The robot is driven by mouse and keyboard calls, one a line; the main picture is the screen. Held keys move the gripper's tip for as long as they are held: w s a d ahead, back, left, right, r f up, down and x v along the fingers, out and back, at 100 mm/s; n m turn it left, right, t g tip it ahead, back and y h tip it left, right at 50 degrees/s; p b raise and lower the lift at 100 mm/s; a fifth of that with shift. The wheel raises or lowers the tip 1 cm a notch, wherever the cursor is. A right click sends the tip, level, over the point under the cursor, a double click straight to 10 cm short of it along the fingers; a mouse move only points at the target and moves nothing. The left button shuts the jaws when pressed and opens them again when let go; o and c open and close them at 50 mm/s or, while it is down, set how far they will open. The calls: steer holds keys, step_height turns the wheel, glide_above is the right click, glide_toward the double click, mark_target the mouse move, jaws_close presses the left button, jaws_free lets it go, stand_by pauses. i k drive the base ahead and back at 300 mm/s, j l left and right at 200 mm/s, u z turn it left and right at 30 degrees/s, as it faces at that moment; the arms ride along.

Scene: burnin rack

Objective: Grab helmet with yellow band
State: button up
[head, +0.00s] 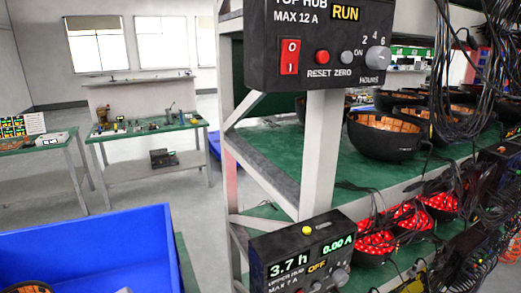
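I cannot make out a yellow band on any helmet. On the upper green shelf of the rack at the right, several black bowl-shaped helmets lie open side up. The nearest one (388,135) glows orange inside. On the lower shelf, several dark bowls (375,245) glow red inside, with cables running to them. A dark round thing with orange inside (27,286) shows in the blue bin at the lower left, cut off by the picture's edge. My gripper is not in view.
A white rack post (321,150) stands in front of the shelves. A control box reading RUN (330,45) and another reading OFF (305,250) are on it. Black cables (465,75) hang at the right. The blue bin (100,245) is at lower left; benches (150,128) stand beyond, with open floor between.

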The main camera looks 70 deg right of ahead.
mark_target(386, 136)
steer(key=z, duration=0.45)
steer(key=k+z, duration=0.1)
steer(key=z, duration=0.3)
steer(key=k+z, duration=0.1)
steer(key=z, duration=0.75)
steer(key=k+l+z, duration=0.1)
steer(key=z, duration=0.8)
steer(key=l+z, duration=0.15)
steer(key=z, duration=0.25)
